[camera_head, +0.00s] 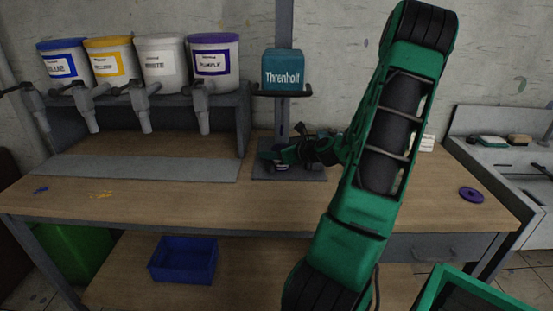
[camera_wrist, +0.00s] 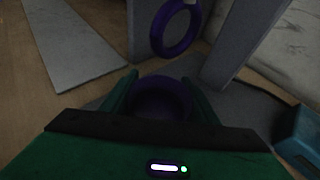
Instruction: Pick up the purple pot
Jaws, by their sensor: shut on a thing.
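My gripper (camera_head: 272,156) is low over the grey base plate of the press stand, in the middle of the table. In the wrist view its two green fingers (camera_wrist: 162,100) are on either side of a dark, round purple pot (camera_wrist: 162,96), and it is shut on the pot. The pot is dim there, and its lower part is hidden by the gripper body. In the head view I cannot make out the pot clearly at the jaws. I cannot tell whether it touches the plate.
A teal Threnholt block (camera_head: 283,70) sits on the stand above the gripper. Paint buckets, including a purple-labelled one (camera_head: 213,62), stand on a grey rack at left. A purple ring (camera_head: 471,195) lies at right; a purple ring (camera_wrist: 175,27) shows beyond the pot. The table front is mostly clear.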

